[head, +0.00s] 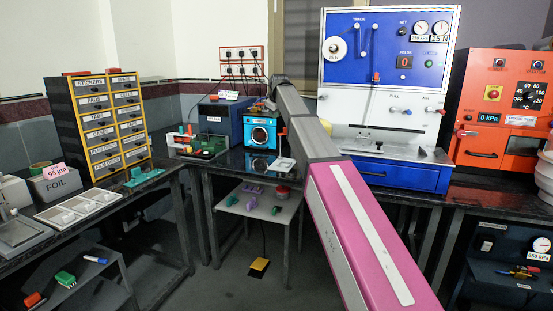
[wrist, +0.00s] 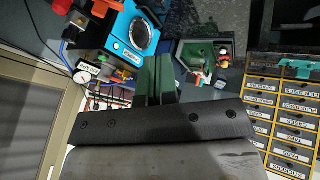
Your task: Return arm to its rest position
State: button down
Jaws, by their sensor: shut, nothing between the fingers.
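My arm (head: 365,230) reaches from the lower right of the head view up toward the back benches. Its far end is near the blue machine with a round window (head: 261,133), and my gripper's fingers are hidden there. In the wrist view my gripper (wrist: 157,62) shows as two dark green fingers side by side. It is shut and empty. The blue machine (wrist: 136,34) is left of the fingers in that view, and a green tray with small parts (wrist: 197,52) is to their right.
A yellow-edged drawer cabinet (head: 103,120) stands on the left bench. A blue and white press panel (head: 385,80) and an orange vacuum unit (head: 505,110) stand at right. A low shelf (head: 240,209) holds small parts, and a yellow pedal (head: 259,267) lies on the floor.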

jog(key=s+d+f+m+g, duration=0.15)
jog(key=s+d+f, duration=0.35)
jog(key=f, duration=0.5)
jog(key=s+d+f+m+g+h, duration=0.1)
jog(key=s+d+f+m, duration=0.15)
jog(key=s+f, duration=0.6)
jog(key=s+d+f+m+g, duration=0.1)
jog(key=s+d+f, duration=0.3)
jog(key=f, duration=0.8)
jog(key=s+d+f+m+g, duration=0.1)
jog(key=s+d+f, duration=0.3)
jog(key=s+f, duration=0.6)
jog(key=s+d+f+m+g, duration=0.2)
jog(key=s+d+f+m, duration=0.2)
jog(key=s+f, duration=0.6)
jog(key=s, duration=0.6)
jog(key=shift+s+d+m, duration=0.2)
jog(key=shift+s+m, duration=0.1)
jog(key=shift+s, duration=0.05)
